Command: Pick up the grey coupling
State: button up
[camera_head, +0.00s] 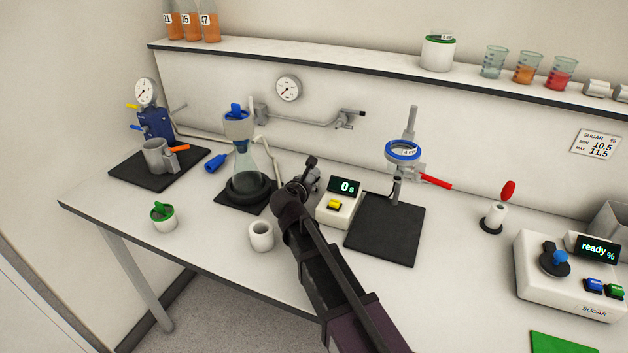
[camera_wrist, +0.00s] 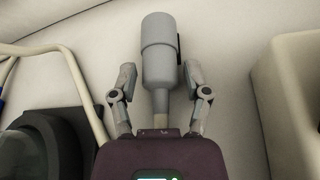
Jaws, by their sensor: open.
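The grey coupling (camera_wrist: 158,52) is a stepped grey cylinder with a narrower beige end towards my palm. In the wrist view it lies between the two fingers of my gripper (camera_wrist: 159,75), with a visible gap on each side. In the head view my gripper (camera_head: 308,172) is low over the middle of the bench, left of the timer. It and my arm hide most of the coupling there; a bit of grey shows beside the fingers. My gripper is open.
The timer box (camera_head: 340,207) stands close on the right, and the flask (camera_head: 246,166) on its dark base close on the left. A white cup (camera_head: 261,236) stands in front. Pale tubing (camera_wrist: 75,72) curves left of the fingers.

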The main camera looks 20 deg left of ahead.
aim_at(307, 180)
dwell(0.3)
grip_shut()
jog(key=shift+r, duration=0.15)
notch_tip(307, 180, up, 10)
jog(key=p, duration=1)
dwell(0.8)
jog(key=shift+s, duration=0.1)
